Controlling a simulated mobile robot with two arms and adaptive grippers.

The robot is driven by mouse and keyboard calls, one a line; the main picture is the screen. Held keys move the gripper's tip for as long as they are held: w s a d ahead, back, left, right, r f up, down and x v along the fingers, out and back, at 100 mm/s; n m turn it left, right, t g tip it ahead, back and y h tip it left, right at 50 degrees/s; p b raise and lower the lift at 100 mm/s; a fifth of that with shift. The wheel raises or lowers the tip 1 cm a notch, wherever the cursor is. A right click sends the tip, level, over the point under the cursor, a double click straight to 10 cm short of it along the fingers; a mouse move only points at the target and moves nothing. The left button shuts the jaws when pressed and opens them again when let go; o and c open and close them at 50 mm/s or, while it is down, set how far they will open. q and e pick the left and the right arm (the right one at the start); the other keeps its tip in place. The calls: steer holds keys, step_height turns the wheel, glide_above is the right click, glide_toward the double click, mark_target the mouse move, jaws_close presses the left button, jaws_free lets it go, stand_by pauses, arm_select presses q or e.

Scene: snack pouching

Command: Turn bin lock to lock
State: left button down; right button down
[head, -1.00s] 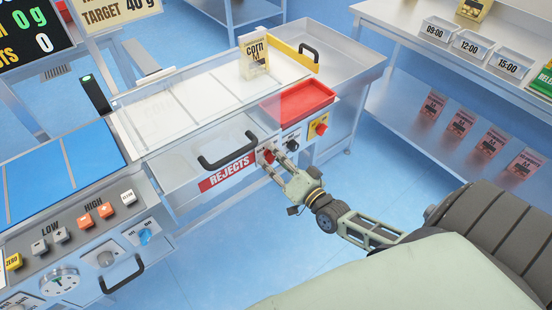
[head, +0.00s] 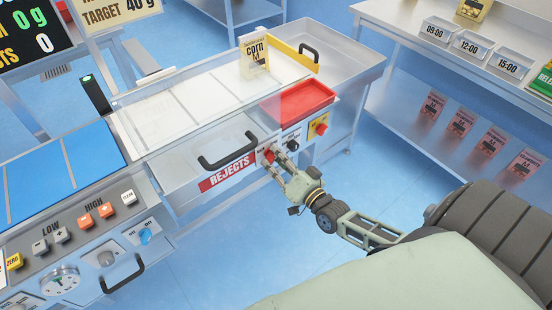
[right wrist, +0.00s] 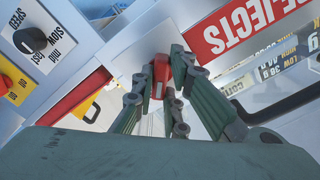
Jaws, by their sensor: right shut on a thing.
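The bin lock (head: 268,156) is a small red knob on the machine's front panel, just right of the REJECTS label. My right gripper (head: 274,163) reaches it from the front and is shut on it. In the right wrist view the red knob (right wrist: 158,88) sits between the two fingertips, with a pale mark on its face. The printed lock positions around the knob are mostly hidden by the fingers. The rejects bin (head: 205,171), with its black handle (head: 228,151), is at the left of the knob. My left gripper is not in view.
A black speed knob (head: 292,145) and a red-and-yellow switch (head: 320,126) are close to the right of the lock. A red tray (head: 300,103) sits above. A corn pouch (head: 254,58) stands on the conveyor. The floor to the right is clear.

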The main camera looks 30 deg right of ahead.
steer(key=n+p, duration=0.1)
steer(key=n, duration=0.2)
steer(key=shift+n, duration=0.4)
steer(key=n+p, duration=0.1)
steer(key=n, duration=0.3)
steer(key=shift+n+p, duration=0.3)
steer(key=n, duration=0.4)
steer(key=shift+n, duration=2.5)
steer(key=c, duration=1.8)
jaws_free()
steer(key=shift+o, duration=0.2)
